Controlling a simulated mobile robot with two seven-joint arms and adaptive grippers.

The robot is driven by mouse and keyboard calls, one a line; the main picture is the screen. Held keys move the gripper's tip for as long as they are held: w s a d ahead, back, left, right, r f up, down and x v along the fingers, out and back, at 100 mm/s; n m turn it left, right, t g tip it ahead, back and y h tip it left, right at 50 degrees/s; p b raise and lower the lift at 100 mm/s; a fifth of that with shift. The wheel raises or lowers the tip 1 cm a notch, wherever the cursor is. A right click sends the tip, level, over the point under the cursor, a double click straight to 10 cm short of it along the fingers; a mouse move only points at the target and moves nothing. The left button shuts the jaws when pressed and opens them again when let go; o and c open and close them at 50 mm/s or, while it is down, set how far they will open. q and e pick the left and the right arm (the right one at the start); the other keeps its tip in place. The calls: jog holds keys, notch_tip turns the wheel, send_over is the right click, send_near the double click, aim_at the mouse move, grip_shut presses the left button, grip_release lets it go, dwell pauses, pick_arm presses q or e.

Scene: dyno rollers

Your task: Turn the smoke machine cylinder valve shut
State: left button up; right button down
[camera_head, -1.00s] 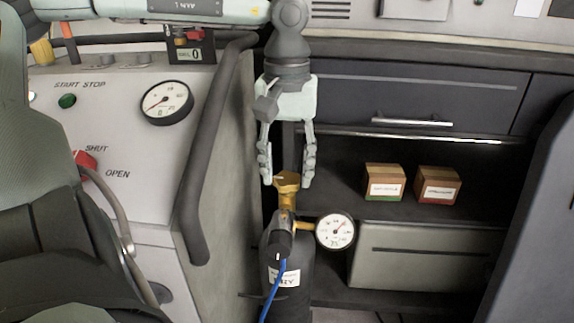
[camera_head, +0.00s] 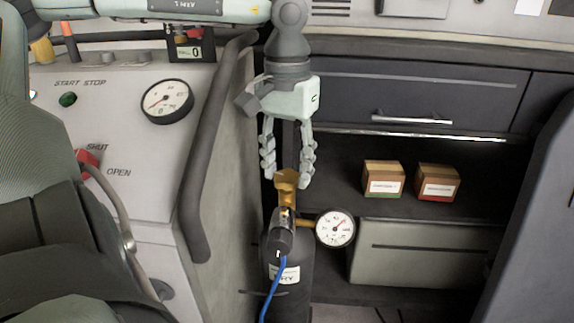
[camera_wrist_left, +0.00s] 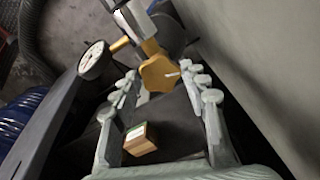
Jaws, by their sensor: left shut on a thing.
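The smoke machine cylinder (camera_head: 293,300) is dark and stands upright, with a brass valve knob (camera_head: 286,187) on top. A round white gauge (camera_head: 335,228) sits at its right side and a blue hose (camera_head: 272,290) comes off its front. My left gripper (camera_head: 287,177) points down from above and is shut on the valve knob, one finger on each side. The left wrist view shows the lobed knob (camera_wrist_left: 158,74) between the fingertips, with a pale mark on its face. Contact of each fingertip is hard to make out. My right gripper is not in view.
A control panel (camera_head: 110,195) with a red lever stands at the left, with a thick dark handrail (camera_head: 207,165) close beside the gripper. Two small cardboard boxes (camera_head: 382,180) (camera_head: 438,183) sit on the shelf at right, under a drawer (camera_head: 420,97).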

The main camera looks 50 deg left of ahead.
aim_at(287, 176)
pick_arm(q)
jog(key=o, duration=1.2)
jog(key=shift+c, duration=0.2)
notch_tip(287, 176, up, 12)
